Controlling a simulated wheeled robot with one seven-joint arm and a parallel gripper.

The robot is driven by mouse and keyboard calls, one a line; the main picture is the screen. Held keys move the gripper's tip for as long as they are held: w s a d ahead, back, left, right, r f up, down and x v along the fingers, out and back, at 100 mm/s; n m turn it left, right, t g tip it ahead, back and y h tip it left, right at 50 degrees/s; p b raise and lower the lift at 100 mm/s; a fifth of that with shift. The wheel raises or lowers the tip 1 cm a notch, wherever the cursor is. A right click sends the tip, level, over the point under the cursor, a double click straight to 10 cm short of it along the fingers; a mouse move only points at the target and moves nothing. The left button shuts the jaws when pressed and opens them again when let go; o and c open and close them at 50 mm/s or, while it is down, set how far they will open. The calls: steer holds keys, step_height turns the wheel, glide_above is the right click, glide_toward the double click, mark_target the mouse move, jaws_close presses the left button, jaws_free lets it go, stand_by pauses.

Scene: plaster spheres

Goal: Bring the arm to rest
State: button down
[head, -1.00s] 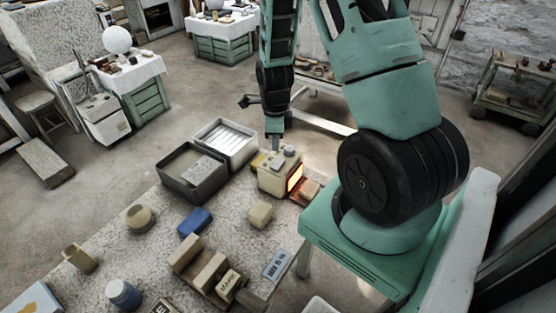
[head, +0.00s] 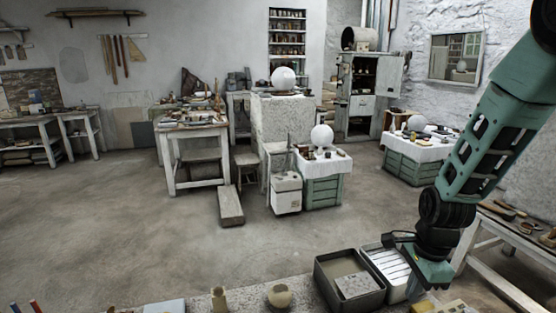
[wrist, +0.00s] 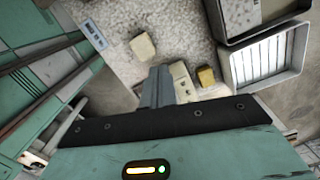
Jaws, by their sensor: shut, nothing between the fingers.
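My gripper (wrist: 157,85) is shut and empty in the wrist view, its fingers together above the speckled worktable (wrist: 125,18). A cream box-shaped device (wrist: 181,80) lies just beyond the fingers, partly hidden by them. In the head view my arm comes down the right side, and my gripper (head: 418,290) hangs near the bottom edge, beside the trays. Its fingertips are hard to make out there.
A dark grey tray (head: 323,286) and a white ribbed tray (head: 371,249) stand close to the gripper. A cream block (wrist: 143,46) and a yellow block (wrist: 206,76) lie on the worktable. White spheres (head: 322,136) stand on draped crates further back. Open floor (head: 120,230) lies left.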

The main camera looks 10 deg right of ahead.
steer(key=s+a+r+n+b, duration=0.2)
steer(key=s+a+r+n, duration=0.1)
steer(key=a+n, duration=0.65)
steer(key=s+a+r+n+b, duration=0.3)
steer(key=s+a+n, duration=0.8)
steer(key=s+n, duration=0.4)
steer(key=shift+a+r+n, duration=0.35)
steer(key=shift+n, duration=0.8)
